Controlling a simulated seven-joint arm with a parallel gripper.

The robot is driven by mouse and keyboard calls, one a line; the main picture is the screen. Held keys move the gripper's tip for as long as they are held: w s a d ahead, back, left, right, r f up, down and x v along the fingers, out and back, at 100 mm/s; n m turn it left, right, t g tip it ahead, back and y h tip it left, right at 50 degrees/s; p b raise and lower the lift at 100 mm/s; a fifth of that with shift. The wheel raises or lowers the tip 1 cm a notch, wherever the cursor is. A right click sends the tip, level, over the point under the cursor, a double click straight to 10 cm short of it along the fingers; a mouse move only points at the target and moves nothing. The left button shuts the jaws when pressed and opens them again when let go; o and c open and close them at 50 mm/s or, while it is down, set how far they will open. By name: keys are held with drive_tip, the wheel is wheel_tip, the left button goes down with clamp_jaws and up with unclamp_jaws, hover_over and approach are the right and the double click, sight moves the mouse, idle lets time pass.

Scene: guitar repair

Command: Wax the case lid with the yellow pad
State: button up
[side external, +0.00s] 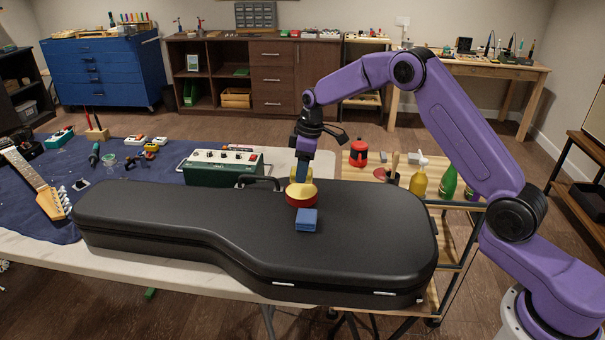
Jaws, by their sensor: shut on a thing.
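The black guitar case (170,212) lies flat and closed on the table, its lid facing up. My gripper (301,178) points down over the lid, near the case's far edge by the handle. It is shut on a round pad (302,193) with a yellow upper part and a red lower rim. The pad is at the lid's surface; I cannot tell whether it touches. A small blue block (306,220) sits on the lid just in front of the pad. The fingertips are partly hidden by the pad's top.
A green amplifier-like box (222,167) stands behind the case, close to my gripper. A wooden cart at right holds a yellow bottle (419,182), a green bottle (447,182) and a red container (358,153). A guitar neck (32,178) and small tools lie on the blue cloth (125,185) at left.

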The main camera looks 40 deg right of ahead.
drive_tip(key=shift+r, duration=1.6)
drive_tip(key=shift+s+r, duration=0.1)
drive_tip(key=shift+s, duration=0.15)
drive_tip(key=s+d+m+h, duration=0.15)
drive_tip(key=s+m, duration=0.35)
drive_tip(key=s, duration=0.5)
drive_tip(key=s+d+m, duration=0.2)
drive_tip(key=s+m, duration=0.2)
drive_tip(key=s, duration=0.6)
drive_tip(key=shift+w+d+f+m+h, duration=0.1)
drive_tip(key=shift+w+f+m+h, duration=0.2)
drive_tip(key=shift+w+f+m, duration=1.85)
drive_tip(key=shift+w+f+m+h, duration=0.25)
drive_tip(key=shift+w+f+m, duration=1.55)
drive_tip(key=shift+w+m, duration=0.6)
drive_tip(key=shift+s, duration=0.2)
